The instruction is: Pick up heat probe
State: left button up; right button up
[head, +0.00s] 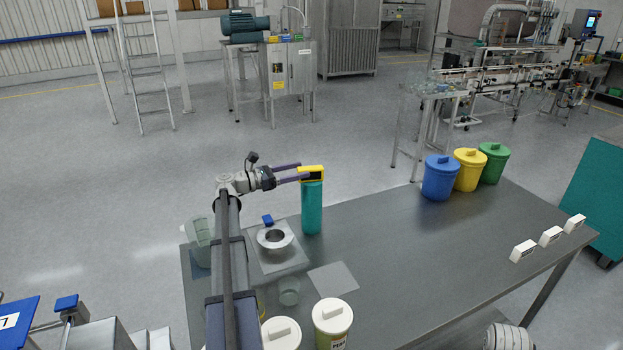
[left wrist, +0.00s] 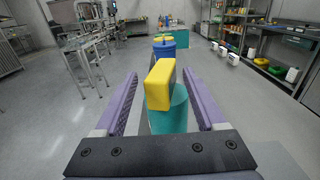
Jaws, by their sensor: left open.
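The heat probe (head: 312,174) has a yellow head with a dark face. It is upright at the top of a teal cylindrical holder (head: 312,210) on the steel table. The left wrist view shows the yellow head (left wrist: 159,84) close ahead, above the teal holder (left wrist: 170,112). My left gripper (head: 299,172) is open, at the height of the head. Its two purple fingers lie on either side of the head, with visible gaps in the left wrist view. The lower part of the probe is hidden in the holder. My right gripper is not in view.
White tubs (head: 332,318) are at the front. Blue (head: 440,180), yellow and green bins stand at the back right. The table's middle is clear.

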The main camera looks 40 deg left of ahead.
aim_at(312, 168)
pick_arm(q)
jog(key=x, duration=0.5)
jog(key=shift+s+d, duration=0.1)
jog(key=shift+d, duration=0.15)
grip_shut()
dwell(0.4)
